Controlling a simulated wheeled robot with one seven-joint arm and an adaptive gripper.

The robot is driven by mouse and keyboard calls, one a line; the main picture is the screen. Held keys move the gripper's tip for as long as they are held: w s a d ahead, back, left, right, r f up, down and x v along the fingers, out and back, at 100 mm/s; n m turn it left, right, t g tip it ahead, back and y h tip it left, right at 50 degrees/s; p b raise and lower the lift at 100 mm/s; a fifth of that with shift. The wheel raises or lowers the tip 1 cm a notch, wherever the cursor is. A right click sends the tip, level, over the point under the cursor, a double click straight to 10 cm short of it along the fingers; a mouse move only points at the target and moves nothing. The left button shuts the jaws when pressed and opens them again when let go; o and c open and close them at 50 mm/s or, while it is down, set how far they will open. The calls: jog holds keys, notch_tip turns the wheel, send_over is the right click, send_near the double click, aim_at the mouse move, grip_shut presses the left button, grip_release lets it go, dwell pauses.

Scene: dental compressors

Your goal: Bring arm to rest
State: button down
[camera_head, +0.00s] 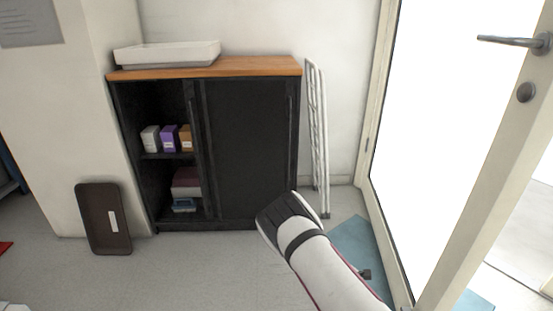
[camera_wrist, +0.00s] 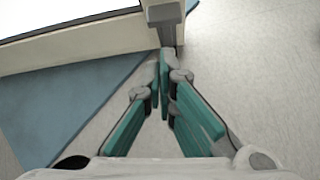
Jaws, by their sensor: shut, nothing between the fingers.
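My arm reaches up from the lower right in the head view, its white and black links in front of the black cabinet's lower right side. My gripper is hidden in the head view behind my arm's end. In the wrist view my gripper (camera_wrist: 162,75) shows green fingers whose tips meet, with nothing between them. It points down over the grey floor (camera_wrist: 250,70), beside a blue mat (camera_wrist: 70,105) and the foot of a pale frame.
A black cabinet (camera_head: 247,150) with a wooden top (camera_head: 260,66) carries a white tray (camera_head: 168,53). A folded white rack (camera_head: 318,140) leans at its right. An open glazed door (camera_head: 450,110) stands at right. A dark brown panel (camera_head: 103,218) leans against the wall. The floor at lower left is mostly clear.

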jog(key=s+a+r+m+y, duration=0.2)
jog(key=s+a+r+m, duration=0.15)
jog(key=r, duration=0.95)
jog(key=s+a+r+m+g+y, duration=0.1)
jog(key=s+a+r+m+y, duration=0.2)
jog(key=r, duration=0.9)
jog(key=s+a+r+m+y, duration=0.1)
jog(key=s+r+m, duration=0.3)
jog(key=r, duration=0.9)
jog(key=s+a+r+m+y, duration=0.3)
jog(key=s+r, duration=0.8)
jog(key=s, duration=0.3)
jog(key=s+a+r+m+t, duration=0.1)
jog(key=s+a+m+t, duration=0.1)
jog(key=s, duration=1.3)
notch_tip(320, 180, up, 36)
jog(key=t+p, duration=0.4)
jog(key=p, duration=3)
jog(key=shift+w+n, duration=0.2)
jog(key=shift+n, duration=0.15)
